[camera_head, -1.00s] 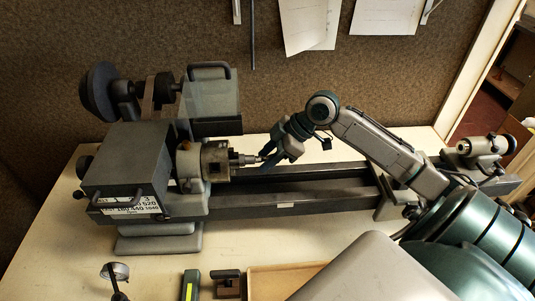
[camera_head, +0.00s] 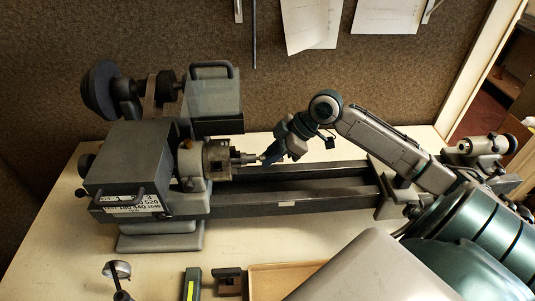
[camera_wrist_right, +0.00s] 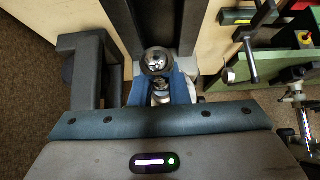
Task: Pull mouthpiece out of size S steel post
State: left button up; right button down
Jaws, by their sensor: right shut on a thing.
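The lathe chuck (camera_head: 217,160) holds a slim steel post (camera_head: 243,158) that points right along the bed. At the post's right end sits the small mouthpiece (camera_head: 260,157), mostly hidden by my fingers. My right gripper (camera_head: 268,154) reaches down from the upper right and is shut on the mouthpiece, in line with the post. Whether any gap separates mouthpiece and post is too small to tell. My left gripper is out of view.
The lathe headstock (camera_head: 127,165) fills the left, and the lathe bed (camera_head: 290,197) runs right below my gripper to the tailstock (camera_head: 482,146). A shallow wooden tray (camera_head: 262,281) and a dark block (camera_head: 228,280) lie at the front. A wall panel stands behind.

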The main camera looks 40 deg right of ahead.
jog(key=shift+s+d+p, duration=0.35)
jog(key=shift+s+d, duration=0.25)
jog(key=shift+d, duration=0.25)
pick_arm(q)
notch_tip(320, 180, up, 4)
jog(key=p, duration=0.3)
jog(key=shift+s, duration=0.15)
pick_arm(e)
jog(key=shift+s+d, duration=0.35)
jog(key=shift+d, duration=0.2)
jog(key=shift+s+d, duration=0.3)
jog(key=shift+d, duration=0.2)
